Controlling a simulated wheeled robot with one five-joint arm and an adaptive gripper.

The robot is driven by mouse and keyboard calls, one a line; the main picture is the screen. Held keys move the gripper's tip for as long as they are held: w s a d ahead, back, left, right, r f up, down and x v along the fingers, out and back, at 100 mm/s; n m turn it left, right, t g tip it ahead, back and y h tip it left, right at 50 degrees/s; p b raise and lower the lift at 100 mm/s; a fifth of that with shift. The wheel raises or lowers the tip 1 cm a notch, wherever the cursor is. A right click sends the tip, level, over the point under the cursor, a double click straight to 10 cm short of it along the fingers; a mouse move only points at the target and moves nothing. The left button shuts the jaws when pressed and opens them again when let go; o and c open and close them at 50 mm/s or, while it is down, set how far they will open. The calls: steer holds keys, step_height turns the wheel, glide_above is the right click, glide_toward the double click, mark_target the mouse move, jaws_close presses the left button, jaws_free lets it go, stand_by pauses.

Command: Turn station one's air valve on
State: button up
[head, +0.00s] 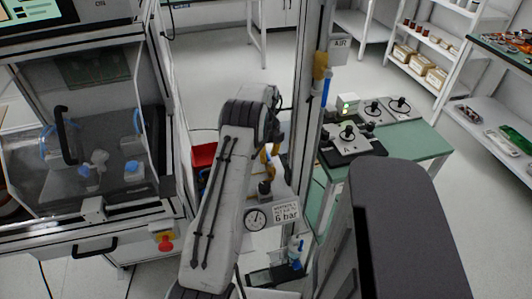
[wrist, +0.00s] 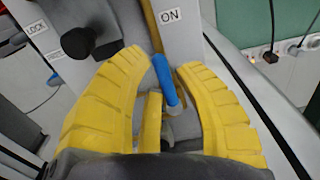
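In the wrist view a blue lever (wrist: 164,80), the air valve's handle, stands between my gripper's yellow fingers. Its upper end leans toward the "ON" label (wrist: 170,15), and its lower end meets a light-coloured hub. My gripper (wrist: 160,65) is open, with a finger on each side of the lever and visible gaps to both. In the head view my gripper (head: 268,160) shows only as bits of yellow behind my arm. That arm hides the lever there. The pressure gauge (head: 256,218) with a "6 bar" label (head: 286,213) is just below.
In the wrist view a black knob (wrist: 78,42) stands left of the gripper, near a "LOCK" label (wrist: 37,27). In the head view a metal post (head: 308,110) with an "AIR" sign (head: 341,43) rises to the right. A green table (head: 425,145) with control boxes stands beyond it.

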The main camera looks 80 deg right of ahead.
steer(key=shift+o, duration=1.4)
steer(key=shift+r, duration=0.15)
steer(key=shift+d, duration=0.1)
step_height(320, 180, up, 12)
stand_by(0.4)
